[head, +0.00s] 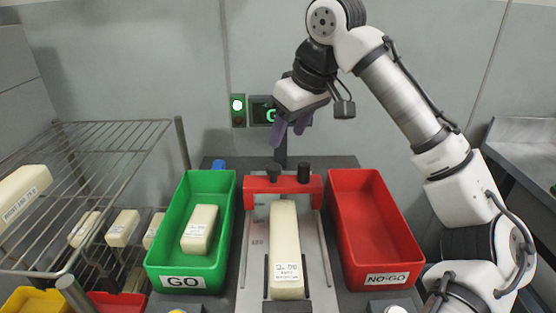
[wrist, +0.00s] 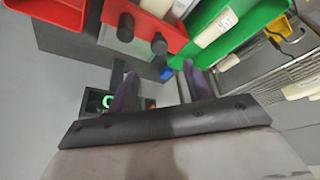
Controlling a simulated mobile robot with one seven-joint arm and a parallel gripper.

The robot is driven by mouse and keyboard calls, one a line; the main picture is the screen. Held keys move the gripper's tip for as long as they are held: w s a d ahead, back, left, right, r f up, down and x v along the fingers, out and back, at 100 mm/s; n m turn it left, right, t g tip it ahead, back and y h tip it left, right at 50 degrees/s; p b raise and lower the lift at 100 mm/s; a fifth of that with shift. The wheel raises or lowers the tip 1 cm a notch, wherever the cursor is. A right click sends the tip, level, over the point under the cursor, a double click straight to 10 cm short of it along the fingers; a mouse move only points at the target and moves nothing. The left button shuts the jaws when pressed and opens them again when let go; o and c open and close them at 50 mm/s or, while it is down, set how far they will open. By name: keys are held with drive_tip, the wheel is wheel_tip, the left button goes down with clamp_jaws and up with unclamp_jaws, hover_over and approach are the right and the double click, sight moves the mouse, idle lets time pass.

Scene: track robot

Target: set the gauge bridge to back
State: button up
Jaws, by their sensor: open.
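The red gauge bridge (head: 283,184) spans the grey track at its far end, with two black knobs on top. The knobs and red bar also show in the wrist view (wrist: 175,36). A cream block (head: 286,245) with a label lies lengthwise on the track in front of the bridge; I cannot tell whether its far end reaches under the bar. My gripper (head: 290,130) is open and empty, its purple fingers above and behind the bridge, apart from it. In the wrist view the fingers (wrist: 162,90) are spread with nothing between them.
A green GO bin (head: 163,255) holding a cream block (head: 199,229) stands left of the track. An empty red NO-GO bin (head: 345,240) stands right. A wire rack (head: 110,150) with several blocks is further left.

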sight(274, 166)
drive_tip(key=x, duration=1)
